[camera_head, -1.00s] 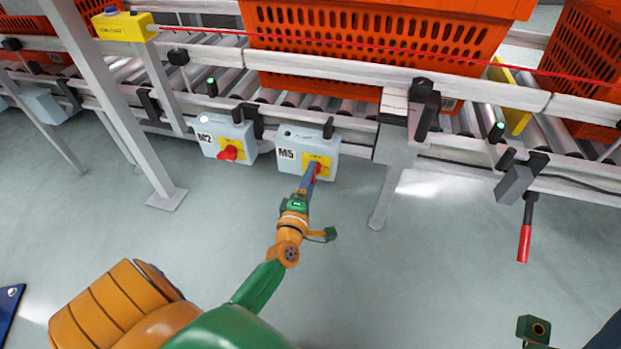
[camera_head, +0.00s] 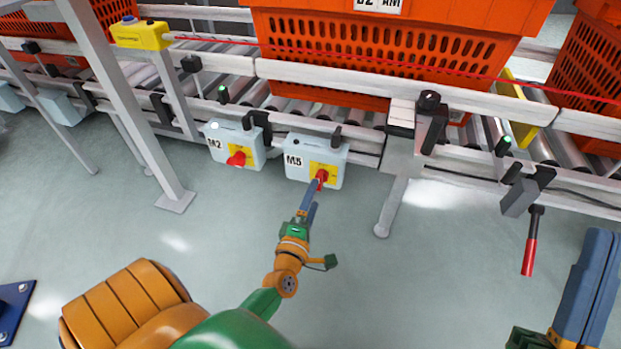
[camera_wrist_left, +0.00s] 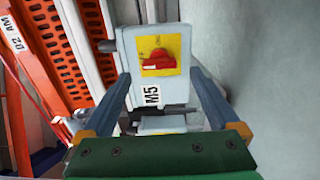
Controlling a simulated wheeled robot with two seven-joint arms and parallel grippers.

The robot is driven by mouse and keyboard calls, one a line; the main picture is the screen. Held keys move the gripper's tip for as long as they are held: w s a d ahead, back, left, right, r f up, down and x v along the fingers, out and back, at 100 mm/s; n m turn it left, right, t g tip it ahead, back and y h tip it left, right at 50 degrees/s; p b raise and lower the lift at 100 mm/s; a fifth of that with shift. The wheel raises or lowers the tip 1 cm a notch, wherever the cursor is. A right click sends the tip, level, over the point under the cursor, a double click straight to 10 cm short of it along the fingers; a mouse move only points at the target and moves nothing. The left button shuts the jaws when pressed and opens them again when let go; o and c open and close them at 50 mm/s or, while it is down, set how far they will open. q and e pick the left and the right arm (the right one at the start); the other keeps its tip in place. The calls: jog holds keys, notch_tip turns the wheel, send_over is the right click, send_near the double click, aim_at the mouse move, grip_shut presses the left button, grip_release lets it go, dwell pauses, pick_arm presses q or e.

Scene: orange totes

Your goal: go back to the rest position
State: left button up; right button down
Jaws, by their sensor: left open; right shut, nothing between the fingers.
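My left gripper (camera_head: 309,200) is open, just in front of the grey M5 switch box (camera_head: 299,163) with its red knob (camera_head: 322,175) on a yellow plate. In the left wrist view the open fingers (camera_wrist_left: 160,90) stand to either side of the lower part of the M5 box, and the red knob (camera_wrist_left: 160,60) lies beyond the fingertips, with nothing held. My right gripper (camera_head: 597,255) is at the lower right, its two blue fingers together and empty, over the floor.
The M2 box (camera_head: 226,148) with a red knob hangs to the left on the conveyor frame (camera_head: 330,80). Orange totes (camera_head: 385,50) stand on the rollers. A red-handled lever (camera_head: 530,245) hangs at the right. A frame leg (camera_head: 390,200) stands right of M5. The grey floor below is open.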

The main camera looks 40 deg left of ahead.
pick_arm(q)
jog(key=v, duration=0.2)
jog(key=shift+s+d, duration=0.15)
jog(key=shift+s, duration=0.1)
pick_arm(e)
jog(key=w+f+g, duration=0.1)
jog(key=w+f+g+h, duration=0.1)
jog(key=f, duration=0.1)
jog(key=shift+w+f+h, duration=0.2)
jog(key=shift+w+h, duration=0.1)
jog(key=shift+w, duration=0.1)
jog(key=shift+a, duration=0.1)
